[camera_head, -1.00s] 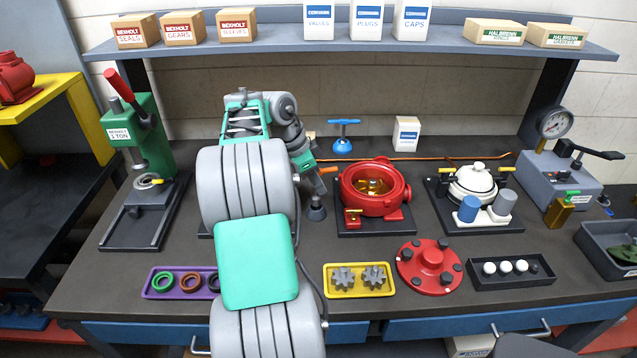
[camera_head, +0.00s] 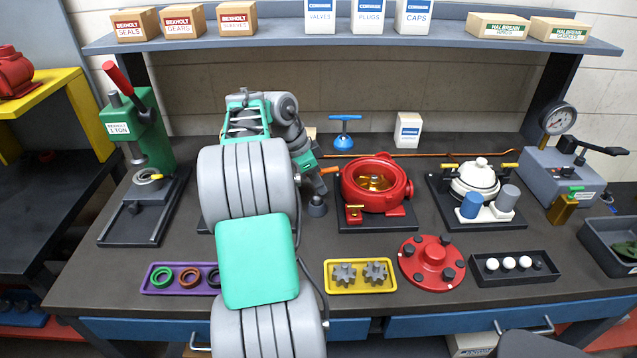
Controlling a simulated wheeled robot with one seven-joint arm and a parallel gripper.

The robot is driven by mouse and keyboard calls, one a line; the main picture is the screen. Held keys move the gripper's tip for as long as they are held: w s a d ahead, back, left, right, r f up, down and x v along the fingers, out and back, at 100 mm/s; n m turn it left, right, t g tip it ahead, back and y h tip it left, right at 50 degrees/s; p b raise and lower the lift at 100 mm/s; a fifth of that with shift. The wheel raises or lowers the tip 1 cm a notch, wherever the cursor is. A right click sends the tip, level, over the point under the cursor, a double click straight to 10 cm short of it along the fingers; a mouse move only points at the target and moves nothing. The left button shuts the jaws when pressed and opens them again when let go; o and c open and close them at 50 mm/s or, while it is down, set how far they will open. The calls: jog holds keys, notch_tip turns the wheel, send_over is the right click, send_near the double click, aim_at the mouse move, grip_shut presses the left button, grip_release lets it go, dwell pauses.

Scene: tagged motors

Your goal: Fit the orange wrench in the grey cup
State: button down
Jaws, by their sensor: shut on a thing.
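My gripper (camera_head: 320,184) points down left of the red pump housing, its fingers small and partly hidden by my arm. A short orange piece, seemingly the orange wrench (camera_head: 331,170), shows at its right side, close to the housing. The rest of the wrench is hidden, and its exact grip is unclear. The grey cup (camera_head: 506,197) appears as a tilted grey cylinder beside a blue one (camera_head: 471,205) on a white holder at the right, well apart from my gripper. A small dark grey piece (camera_head: 317,207) stands just below the gripper.
The red pump housing (camera_head: 376,184) and white-lidded pot (camera_head: 477,180) stand between or near gripper and cup. A yellow gear tray (camera_head: 360,289), red flange (camera_head: 432,262) and black ball tray (camera_head: 514,279) lie in front. A blue T-handle (camera_head: 344,131) and white box (camera_head: 408,130) stand behind.

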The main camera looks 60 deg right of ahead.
jog(key=shift+f+b, duration=0.9)
jog(key=shift+f, duration=0.2)
jog(key=c, duration=1.3)
grip_release()
notch_tip(320, 180, up, 6)
jog(key=p, duration=0.5)
jog(key=shift+p, duration=0.3)
